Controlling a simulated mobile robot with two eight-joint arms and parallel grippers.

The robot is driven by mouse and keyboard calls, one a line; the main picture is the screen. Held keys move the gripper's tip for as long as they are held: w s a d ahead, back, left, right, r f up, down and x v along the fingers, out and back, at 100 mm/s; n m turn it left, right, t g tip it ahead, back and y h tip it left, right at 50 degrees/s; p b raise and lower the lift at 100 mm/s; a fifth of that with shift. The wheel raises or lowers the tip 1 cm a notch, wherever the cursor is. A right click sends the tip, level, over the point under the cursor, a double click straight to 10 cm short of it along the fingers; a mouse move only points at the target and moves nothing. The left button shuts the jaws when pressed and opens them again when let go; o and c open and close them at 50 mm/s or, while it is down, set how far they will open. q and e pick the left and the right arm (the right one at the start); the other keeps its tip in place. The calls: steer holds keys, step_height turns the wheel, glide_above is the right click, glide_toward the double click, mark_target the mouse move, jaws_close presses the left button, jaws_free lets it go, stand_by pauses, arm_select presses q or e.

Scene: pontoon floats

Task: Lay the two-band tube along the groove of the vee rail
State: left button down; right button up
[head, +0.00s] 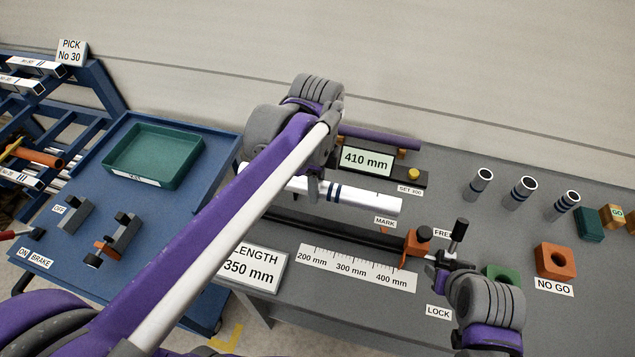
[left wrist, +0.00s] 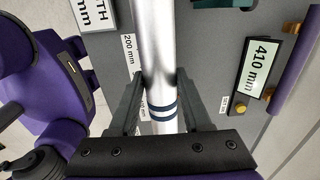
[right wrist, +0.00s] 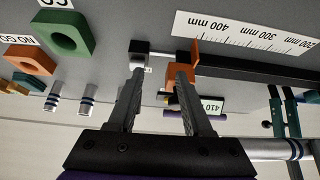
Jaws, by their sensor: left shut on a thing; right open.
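The two-band tube (head: 370,200) is silver with two dark blue bands; it also shows in the left wrist view (left wrist: 155,45). My left gripper (left wrist: 155,95) is shut on it beside the bands and holds it roughly level. In the head view my left arm hides part of the tube. The dark vee rail (head: 335,234) runs in front of the tube, roughly parallel to it; its left part is hidden by my arm. The tube appears apart from the rail. My right gripper (right wrist: 160,72) is open and empty by the orange stop (head: 417,243) at the rail's right end.
A length scale (head: 355,268) lies before the rail. A 410 mm display (head: 367,160) stands behind the tube. Banded short tubes (head: 520,192), an orange NO GO block (head: 555,261) and a green block (head: 500,274) stand right. A green tray (head: 155,153) sits on the blue cart.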

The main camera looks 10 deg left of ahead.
mark_target(423, 306)
steer(key=shift+g, duration=0.3)
steer(key=shift+s+f+b, duration=0.6)
steer(key=shift+f+b, duration=0.05)
steer(key=shift+f, duration=0.3)
steer(key=shift+s+f+b, duration=0.55)
steer(key=shift+f+b, duration=0.05)
steer(key=shift+f, duration=0.35)
arm_select(q)
steer(key=shift+f+b, duration=1.1)
steer(key=shift+f, duration=3.4)
arm_select(e)
steer(key=shift+s+f, duration=0.35)
steer(key=shift+f, duration=0.45)
steer(key=shift+s+f, duration=0.3)
steer(key=shift+f, duration=0.5)
arm_select(q)
steer(key=shift+f+b, duration=1.35)
steer(key=shift+f, duration=1)
arm_select(e)
steer(key=shift+s+f+g, duration=0.15)
steer(key=shift+s+f, duration=0.15)
steer(key=shift+f, duration=0.6)
steer(key=shift+s+f+g, duration=0.15)
steer(key=shift+s+f, duration=0.1)
steer(key=shift+f, duration=0.6)
arm_select(q)
steer(key=shift+c, duration=1.4)
jaws_free()
